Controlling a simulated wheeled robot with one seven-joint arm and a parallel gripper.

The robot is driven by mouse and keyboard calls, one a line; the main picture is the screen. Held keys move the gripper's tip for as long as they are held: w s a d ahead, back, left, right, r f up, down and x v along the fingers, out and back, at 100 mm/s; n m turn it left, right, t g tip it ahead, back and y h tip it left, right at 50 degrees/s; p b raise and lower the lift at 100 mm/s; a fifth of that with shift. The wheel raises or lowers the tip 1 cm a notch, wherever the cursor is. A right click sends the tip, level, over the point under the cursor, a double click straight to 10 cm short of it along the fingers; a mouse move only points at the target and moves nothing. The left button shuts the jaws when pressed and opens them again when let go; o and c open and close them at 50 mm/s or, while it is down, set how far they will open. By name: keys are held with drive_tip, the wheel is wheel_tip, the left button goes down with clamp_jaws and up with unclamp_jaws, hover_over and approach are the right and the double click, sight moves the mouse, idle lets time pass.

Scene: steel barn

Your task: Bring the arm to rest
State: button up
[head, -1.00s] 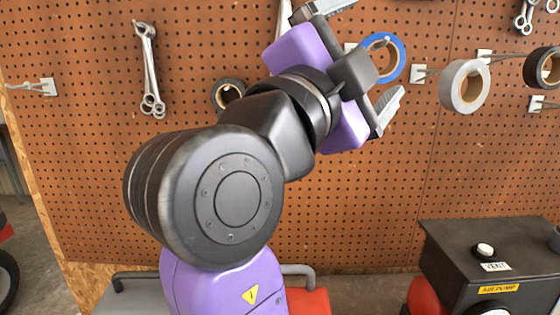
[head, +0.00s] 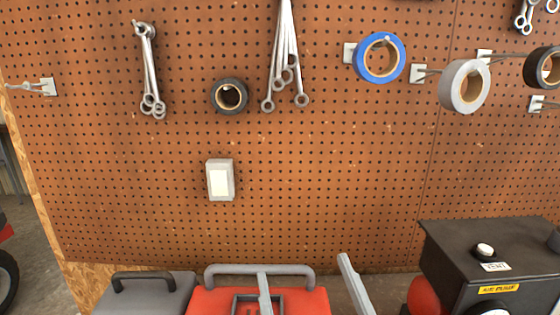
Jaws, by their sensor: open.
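My gripper (head: 303,266) is low in the head view, with only its two grey fingers rising from the bottom edge. The fingers stand well apart with nothing seen between their tips, so it is open. The left finger overlaps the red toolbox (head: 315,303) in the picture, and the right finger is just right of it. The rest of my arm is below the frame.
A brown pegboard (head: 330,200) holds wrenches (head: 150,75), a blue tape roll (head: 379,58), a grey tape roll (head: 464,87), a dark tape roll (head: 230,96) and a white switch box (head: 220,180). A grey case (head: 150,298) and a black air pump box (head: 470,260) stand below.

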drive_tip(key=s+d+f+m+g+h, duration=0.1)
drive_tip(key=s+d+f, duration=0.4)
drive_tip(key=s, duration=0.5)
drive_tip(key=s+d+f+m+g+h, duration=0.1)
drive_tip(key=s+d+f+g+h, duration=0.1)
drive_tip(key=s+d+f, duration=0.3)
drive_tip(key=s+d+f+m+g+h, duration=0.1)
drive_tip(key=s+d+f+g, duration=0.3)
drive_tip(key=s+f, duration=0.7)
drive_tip(key=s+d+h, duration=0.1)
drive_tip(key=s+d, duration=0.1)
drive_tip(key=s, duration=0.4)
drive_tip(key=shift+f+m, duration=0.4)
